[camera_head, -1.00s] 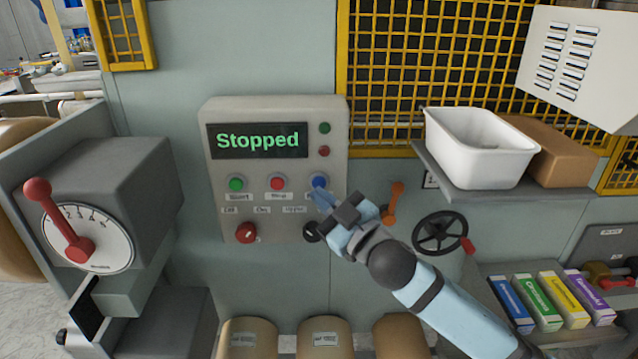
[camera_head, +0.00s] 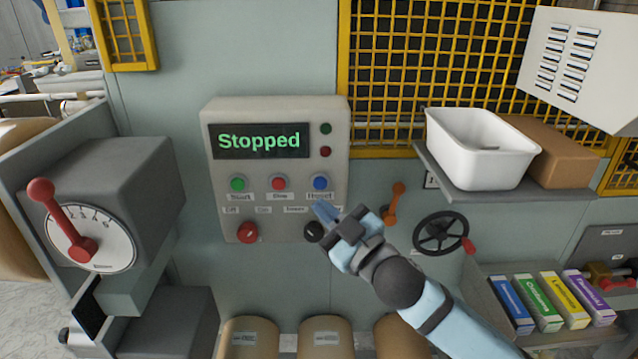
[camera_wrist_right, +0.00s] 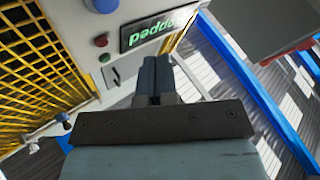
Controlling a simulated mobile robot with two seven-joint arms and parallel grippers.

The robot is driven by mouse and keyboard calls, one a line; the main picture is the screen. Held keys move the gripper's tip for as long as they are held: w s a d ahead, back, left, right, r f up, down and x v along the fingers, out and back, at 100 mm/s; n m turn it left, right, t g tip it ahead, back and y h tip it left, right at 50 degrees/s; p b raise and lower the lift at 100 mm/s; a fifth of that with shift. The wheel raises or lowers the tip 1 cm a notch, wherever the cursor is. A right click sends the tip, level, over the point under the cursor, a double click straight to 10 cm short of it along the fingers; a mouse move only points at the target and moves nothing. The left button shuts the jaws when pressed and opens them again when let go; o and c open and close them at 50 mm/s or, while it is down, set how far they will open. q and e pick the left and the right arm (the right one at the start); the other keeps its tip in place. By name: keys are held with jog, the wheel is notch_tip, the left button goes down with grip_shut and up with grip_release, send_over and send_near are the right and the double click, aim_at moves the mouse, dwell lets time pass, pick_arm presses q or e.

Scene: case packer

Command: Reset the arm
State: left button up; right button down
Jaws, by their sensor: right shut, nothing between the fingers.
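My right gripper (camera_head: 322,210) is shut and empty. In the head view its fingertips are in front of the control panel (camera_head: 220,205), just below the blue Reset button (camera_head: 320,183). The fingers also show shut in the right wrist view (camera_wrist_right: 156,75), pointing toward the panel. The panel's display (camera_head: 259,140) reads "Stopped". A green Start button (camera_head: 238,184) and a red Stop button (camera_head: 278,183) sit left of the blue one. Below them are a red knob (camera_head: 247,231) and a black knob (camera_head: 313,231). My left gripper is out of view.
A dial with a red lever (camera_head: 62,220) stands at the left. An orange lever (camera_head: 394,203) and a black handwheel (camera_head: 441,233) are right of the panel. A white bin (camera_head: 485,165) and a brown box (camera_head: 555,157) sit on a shelf. Several colored cartons (camera_head: 553,303) lie lower right.

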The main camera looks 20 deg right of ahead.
jog(key=shift+f, duration=0.15)
jog(key=s+d+f+m+g+h+p, duration=0.1)
jog(key=s+f+m+g+h, duration=0.15)
jog(key=f, duration=0.75)
jog(key=s+d+f+m+g+h+p, duration=0.1)
jog(key=s+f+m+h, duration=0.2)
jog(key=f, duration=0.7)
jog(key=s+d+f+m+g+h, duration=0.1)
jog(key=s+f+g, duration=0.3)
jog(key=s+f, duration=1.3)
jog(key=shift+d+f+m+p, duration=0.2)
jog(key=shift+m+p, duration=0.25)
jog(key=shift+m, duration=0.3)
jog(key=shift+g, duration=0.25)
